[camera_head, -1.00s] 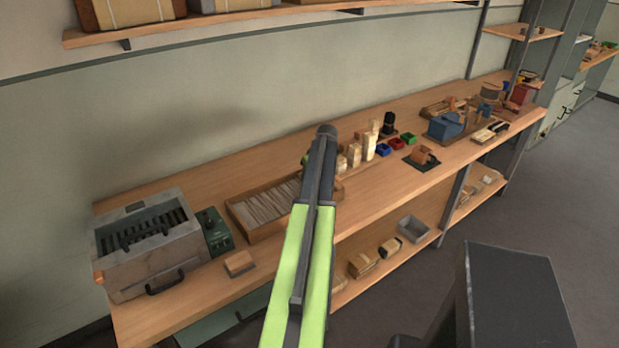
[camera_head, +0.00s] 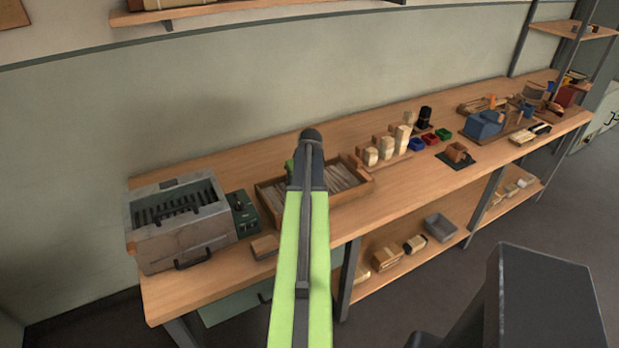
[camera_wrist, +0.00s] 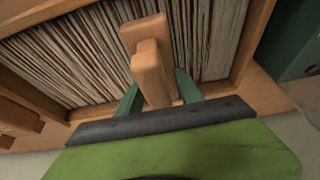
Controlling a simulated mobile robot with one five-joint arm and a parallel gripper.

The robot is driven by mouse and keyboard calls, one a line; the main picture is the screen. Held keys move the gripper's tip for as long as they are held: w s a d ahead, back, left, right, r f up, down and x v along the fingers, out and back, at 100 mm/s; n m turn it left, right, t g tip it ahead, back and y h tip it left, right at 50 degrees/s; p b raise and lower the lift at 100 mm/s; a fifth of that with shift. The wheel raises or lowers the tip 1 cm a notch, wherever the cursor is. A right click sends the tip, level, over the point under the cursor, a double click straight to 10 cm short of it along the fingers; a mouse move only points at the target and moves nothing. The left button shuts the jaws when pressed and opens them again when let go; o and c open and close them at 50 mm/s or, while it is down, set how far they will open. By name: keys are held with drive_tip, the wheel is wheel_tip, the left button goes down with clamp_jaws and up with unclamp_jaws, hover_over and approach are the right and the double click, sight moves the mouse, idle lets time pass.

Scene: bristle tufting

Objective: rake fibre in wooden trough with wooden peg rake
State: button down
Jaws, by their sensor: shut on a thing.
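The wooden trough (camera_head: 267,194) lies on the bench, holding pale fibre (camera_head: 343,178) in long strands. In the wrist view the fibre (camera_wrist: 75,55) fills the trough between its wooden walls (camera_wrist: 256,38). My gripper (camera_wrist: 158,92) has green fingers shut on the wooden peg rake (camera_wrist: 150,60), which shows as an orange-brown bar and handle above the fibre. The rake's pegs are hidden, so I cannot tell if they touch the fibre. In the head view my arm covers the middle of the trough and hides the rake.
A grey slotted box (camera_head: 180,230) and a green control box (camera_head: 243,212) stand left of the trough. A small wooden block (camera_head: 265,246) lies in front. Pale blocks (camera_head: 386,147), coloured bins (camera_head: 430,138) and a blue machine (camera_head: 484,125) stand to the right.

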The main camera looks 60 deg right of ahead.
drive_tip(key=w+a, duration=0.3)
drive_tip(key=a, duration=0.2)
drive_tip(key=w+a, duration=0.2)
drive_tip(key=shift+w+a, duration=0.3)
drive_tip(key=shift+a, duration=0.05)
drive_tip(key=shift+w+a, duration=0.15)
drive_tip(key=shift+a, duration=0.1)
drive_tip(key=shift+s+d, duration=0.45)
drive_tip(key=shift+d, duration=0.2)
drive_tip(key=shift+s+d, duration=0.45)
drive_tip(key=shift+d, duration=0.15)
drive_tip(key=shift+w+a, duration=0.8)
drive_tip(key=shift+a, duration=0.3)
